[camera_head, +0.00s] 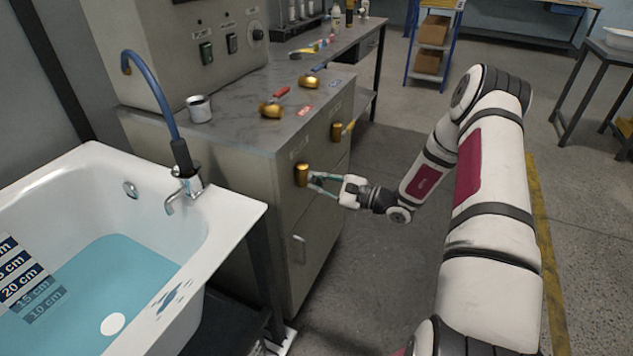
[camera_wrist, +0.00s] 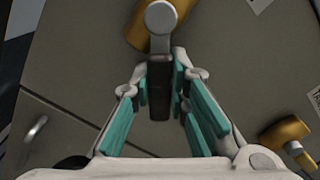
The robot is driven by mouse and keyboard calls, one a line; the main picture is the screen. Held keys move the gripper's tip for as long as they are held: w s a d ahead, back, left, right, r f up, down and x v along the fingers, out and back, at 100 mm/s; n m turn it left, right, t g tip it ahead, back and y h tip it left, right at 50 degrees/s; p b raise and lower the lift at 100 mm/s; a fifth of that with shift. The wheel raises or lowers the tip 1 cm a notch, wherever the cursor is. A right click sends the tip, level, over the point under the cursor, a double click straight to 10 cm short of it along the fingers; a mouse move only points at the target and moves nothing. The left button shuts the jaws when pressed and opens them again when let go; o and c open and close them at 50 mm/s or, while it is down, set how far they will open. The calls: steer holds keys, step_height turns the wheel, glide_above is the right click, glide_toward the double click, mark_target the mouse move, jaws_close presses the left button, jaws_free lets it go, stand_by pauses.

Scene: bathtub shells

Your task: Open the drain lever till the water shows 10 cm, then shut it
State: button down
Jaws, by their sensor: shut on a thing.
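My gripper (camera_head: 318,181) is at the cabinet's front face, at a brass valve (camera_head: 301,175). In the wrist view my gripper (camera_wrist: 170,80) has its teal fingers on both sides of the valve's dark lever (camera_wrist: 159,93), shut on it. The brass valve body (camera_wrist: 138,30) shows beyond the fingertips. The label by this valve is too small to read. The white tub (camera_head: 228,232) holds blue water (camera_head: 120,275). On its depth scale (camera_head: 20,290) the 20 cm mark is above the water; the 15 cm and 10 cm marks look submerged.
Valves with a red lever (camera_head: 281,92) and a blue lever (camera_head: 318,69) sit on the cabinet top. A faucet (camera_head: 184,187) with a blue hose stands on the tub rim.

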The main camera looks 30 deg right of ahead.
steer(key=c, duration=1.5)
jaws_free()
steer(key=shift+s, duration=0.1)
steer(key=v, duration=1.2)
